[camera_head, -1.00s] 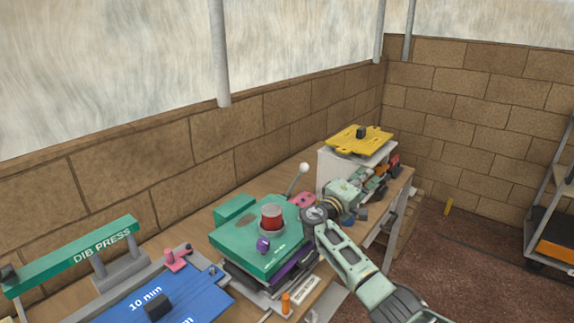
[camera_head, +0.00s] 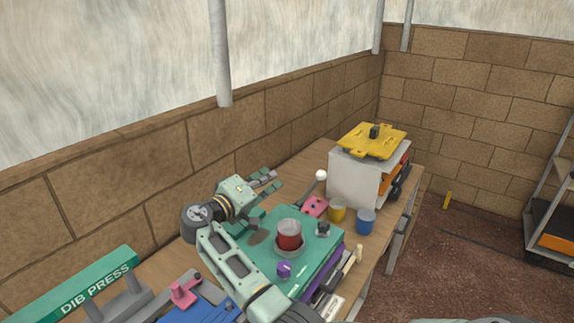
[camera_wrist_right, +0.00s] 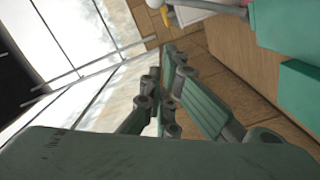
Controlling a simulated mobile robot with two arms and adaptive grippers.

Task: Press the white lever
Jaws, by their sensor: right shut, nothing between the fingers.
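The white lever is a thin rod with a round white knob (camera_head: 321,175), standing up at the far side of the green machine (camera_head: 322,245) on the bench. My right gripper (camera_head: 272,181) is shut and empty. It is in the air behind the green machine, left of the white knob and apart from it in the picture, with its fingers pointing toward the right. In the right wrist view its fingers (camera_wrist_right: 170,75) show in front of the bench and wall. My left gripper is not in view.
A red cylinder (camera_head: 289,236) sits on top of the green machine. A yellow cup (camera_head: 337,211), a blue cup (camera_head: 366,222) and a white box (camera_head: 353,184) under a yellow plate (camera_head: 372,142) stand farther right. The brick wall (camera_head: 157,165) runs behind the bench.

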